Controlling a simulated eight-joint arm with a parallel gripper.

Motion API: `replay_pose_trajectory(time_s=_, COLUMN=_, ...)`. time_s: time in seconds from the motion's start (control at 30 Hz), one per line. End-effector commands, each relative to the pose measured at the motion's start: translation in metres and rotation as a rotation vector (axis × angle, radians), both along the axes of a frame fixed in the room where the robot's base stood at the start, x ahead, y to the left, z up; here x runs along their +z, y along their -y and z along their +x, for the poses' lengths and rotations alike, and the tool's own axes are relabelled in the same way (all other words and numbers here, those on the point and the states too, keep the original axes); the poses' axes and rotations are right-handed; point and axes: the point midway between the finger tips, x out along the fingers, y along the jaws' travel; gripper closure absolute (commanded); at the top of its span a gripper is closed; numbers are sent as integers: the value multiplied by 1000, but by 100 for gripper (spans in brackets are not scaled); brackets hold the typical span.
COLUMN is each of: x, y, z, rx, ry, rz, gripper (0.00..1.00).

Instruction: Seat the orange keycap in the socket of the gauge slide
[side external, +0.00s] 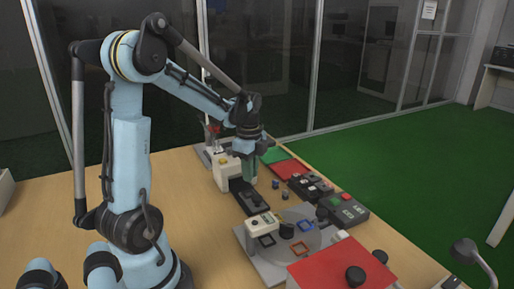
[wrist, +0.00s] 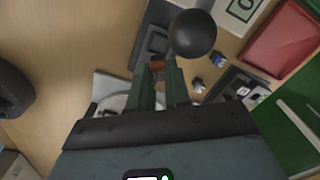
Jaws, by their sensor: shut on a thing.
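My gripper (wrist: 158,70) is shut on the orange keycap (wrist: 158,65), of which a small part shows between the fingertips in the wrist view. In the side view my gripper (side external: 249,178) points down over the dark gauge slide (side external: 250,201), and the keycap cannot be made out there. The dark body that looks like the gauge slide (wrist: 152,41) lies just beyond the fingertips in the wrist view. A black ball knob (wrist: 193,34) covers part of it. The socket is not clearly visible, and I cannot tell whether the keycap touches it.
Two small bluish pieces (side external: 276,183) lie right of the slide. A red tray (side external: 291,169), a green tray (side external: 272,155) and a dark button box (side external: 342,209) stand farther right. A grey fixture plate (side external: 262,268) and a red panel (side external: 325,267) fill the front.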

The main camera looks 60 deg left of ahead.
Motion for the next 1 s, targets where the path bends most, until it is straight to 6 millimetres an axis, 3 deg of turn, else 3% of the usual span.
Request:
replay_pose_trajectory(time_s=0.5, x=-36, y=0, z=1, rx=2, ry=0, rz=0, gripper=100)
replay_pose_trajectory(time_s=1.0, x=-39, y=0, z=0, rx=2, ry=0, rz=0, gripper=100)
